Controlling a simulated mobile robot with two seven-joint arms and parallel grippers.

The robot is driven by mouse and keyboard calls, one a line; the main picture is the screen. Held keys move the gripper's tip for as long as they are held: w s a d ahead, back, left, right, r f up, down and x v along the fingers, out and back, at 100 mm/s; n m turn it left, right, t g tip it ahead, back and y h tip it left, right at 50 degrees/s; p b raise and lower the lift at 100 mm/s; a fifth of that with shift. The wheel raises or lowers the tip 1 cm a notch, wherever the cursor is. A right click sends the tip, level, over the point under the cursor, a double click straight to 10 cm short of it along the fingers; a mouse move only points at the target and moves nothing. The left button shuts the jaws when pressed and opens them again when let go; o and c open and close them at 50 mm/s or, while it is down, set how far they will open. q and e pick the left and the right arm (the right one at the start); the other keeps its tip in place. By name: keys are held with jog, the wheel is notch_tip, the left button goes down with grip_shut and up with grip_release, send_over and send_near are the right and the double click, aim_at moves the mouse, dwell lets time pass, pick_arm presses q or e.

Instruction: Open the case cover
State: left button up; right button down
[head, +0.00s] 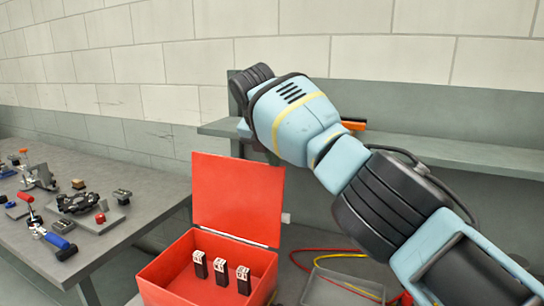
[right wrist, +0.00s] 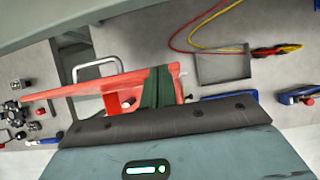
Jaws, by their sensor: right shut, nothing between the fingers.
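The red case (head: 262,289) stands low in the middle of the head view. Its red cover (head: 238,200) stands up, nearly upright, at the back edge, so the case is open. Several small black blocks with pale tops (head: 221,272) stand inside it. My right arm reaches in from the right, above and to the right of the cover; its fingers are hidden in the head view. In the right wrist view the dark green fingers of my right gripper (right wrist: 161,78) are shut and empty. They overlap the red cover (right wrist: 85,86) there; I cannot tell whether they touch it.
A grey table (head: 140,215) with fixtures and tools is at the left. A grey tray (head: 345,287) and red and yellow cables (head: 312,252) lie right of the case. A shelf (head: 450,160) runs along the wall behind my arm. A metal handle (right wrist: 97,64) shows in the wrist view.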

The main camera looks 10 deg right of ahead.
jog(key=shift+w+d+f, duration=0.1)
jog(key=shift+d+f, duration=0.25)
jog(key=v, duration=0.8)
jog(key=shift+a+r, duration=0.25)
